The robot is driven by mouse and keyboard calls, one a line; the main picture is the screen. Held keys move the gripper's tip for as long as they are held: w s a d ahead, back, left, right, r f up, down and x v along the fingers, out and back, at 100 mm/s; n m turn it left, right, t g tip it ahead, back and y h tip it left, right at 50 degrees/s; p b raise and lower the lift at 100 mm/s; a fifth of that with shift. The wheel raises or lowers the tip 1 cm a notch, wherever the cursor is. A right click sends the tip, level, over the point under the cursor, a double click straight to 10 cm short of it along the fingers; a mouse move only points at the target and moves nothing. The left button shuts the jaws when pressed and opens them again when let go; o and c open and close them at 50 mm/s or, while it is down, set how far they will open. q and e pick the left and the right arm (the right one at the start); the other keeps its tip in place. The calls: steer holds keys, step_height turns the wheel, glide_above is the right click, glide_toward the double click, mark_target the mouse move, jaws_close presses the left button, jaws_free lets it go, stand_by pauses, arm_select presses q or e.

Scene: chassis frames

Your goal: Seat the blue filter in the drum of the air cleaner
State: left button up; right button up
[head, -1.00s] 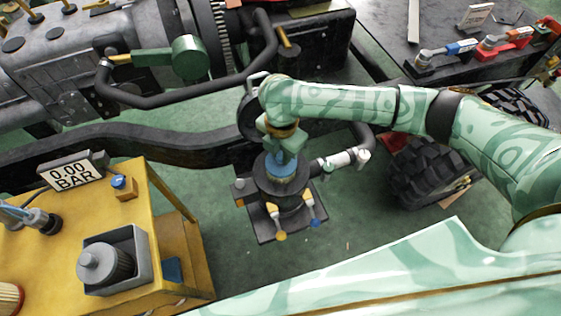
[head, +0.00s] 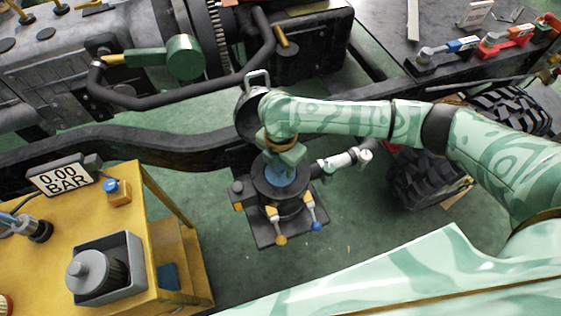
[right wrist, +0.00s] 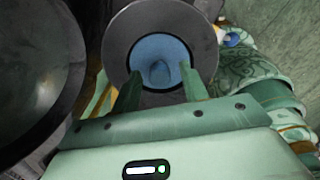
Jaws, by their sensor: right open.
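The black drum (head: 284,203) of the air cleaner stands upright on the frame, its mouth facing up. The blue filter (head: 279,177) is inside the drum; in the right wrist view the blue filter (right wrist: 160,50) shows within the drum's round rim (right wrist: 118,42), with a small knob at its middle. My right gripper (head: 283,165) is just over the drum's mouth. Its two fingers (right wrist: 161,90) are apart, with clear space between each finger and the knob. How deep the filter sits is hard to tell. My left gripper is not in view.
The round lid (head: 247,118) stands open behind the drum, close to my right wrist. A dark pipe (head: 180,95) runs behind.

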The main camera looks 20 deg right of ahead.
arm_select(q)
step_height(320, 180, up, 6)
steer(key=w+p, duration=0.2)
steer(key=p, duration=0.4)
arm_select(e)
step_height(320, 180, up, 12)
steer(key=shift+r, duration=0.15)
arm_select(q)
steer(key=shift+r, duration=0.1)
